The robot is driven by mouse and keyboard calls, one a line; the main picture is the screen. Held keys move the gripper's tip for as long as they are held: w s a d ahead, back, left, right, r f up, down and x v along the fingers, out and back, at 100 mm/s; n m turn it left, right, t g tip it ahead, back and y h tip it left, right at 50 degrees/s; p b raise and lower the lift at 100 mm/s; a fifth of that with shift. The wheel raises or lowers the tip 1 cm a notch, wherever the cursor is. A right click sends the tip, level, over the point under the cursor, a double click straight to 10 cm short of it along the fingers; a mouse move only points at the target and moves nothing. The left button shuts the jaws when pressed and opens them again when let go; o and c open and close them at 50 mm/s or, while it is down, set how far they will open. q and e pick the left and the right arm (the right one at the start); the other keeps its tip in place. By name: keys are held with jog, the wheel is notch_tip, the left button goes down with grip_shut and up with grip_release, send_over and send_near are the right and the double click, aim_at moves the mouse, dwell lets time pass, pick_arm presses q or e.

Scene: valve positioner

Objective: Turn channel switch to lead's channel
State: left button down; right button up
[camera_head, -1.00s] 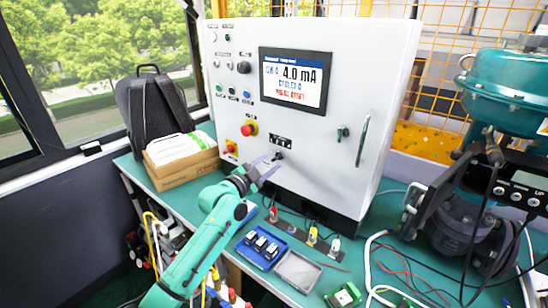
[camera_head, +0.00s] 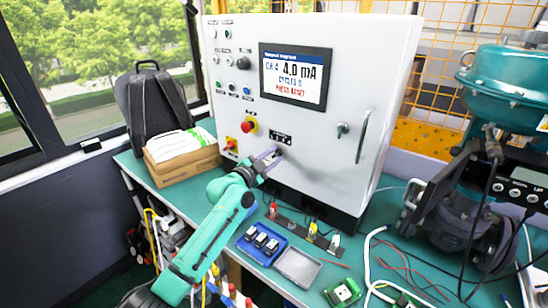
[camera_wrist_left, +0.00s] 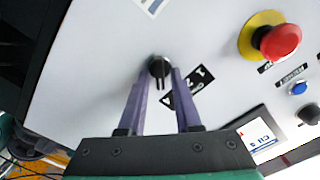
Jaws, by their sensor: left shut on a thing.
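The channel switch is a small black knob (camera_wrist_left: 158,68) on the front of the white control cabinet (camera_head: 315,165), beside a black label plate (camera_wrist_left: 188,92). My left gripper (camera_wrist_left: 157,80) is shut on the knob, one purple finger on each side of it. In the head view my left gripper (camera_head: 268,160) covers the knob, and part of its label (camera_head: 281,138) shows above. The cabinet's screen (camera_head: 292,77) shows a channel line, apparently CH 4, and 4.0 mA. My right gripper is not in view.
A red emergency button on yellow (camera_head: 249,127) and a red-yellow switch (camera_head: 231,143) sit left of the knob. Several plugs (camera_head: 312,231), a blue tray (camera_head: 261,244) and a grey tray (camera_head: 298,265) lie below. A valve actuator (camera_head: 505,90) stands right.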

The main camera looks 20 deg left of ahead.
pick_arm(q)
jog(key=n, duration=0.2)
jog(key=shift+n, duration=0.4)
jog(key=n, duration=0.2)
jog(key=shift+a+n, duration=0.1)
jog(key=shift+n, duration=0.2)
jog(key=n, duration=0.5)
jog(key=shift+a+n, duration=0.15)
jog(key=shift+n, duration=0.25)
jog(key=c, duration=0.9)
grip_release()
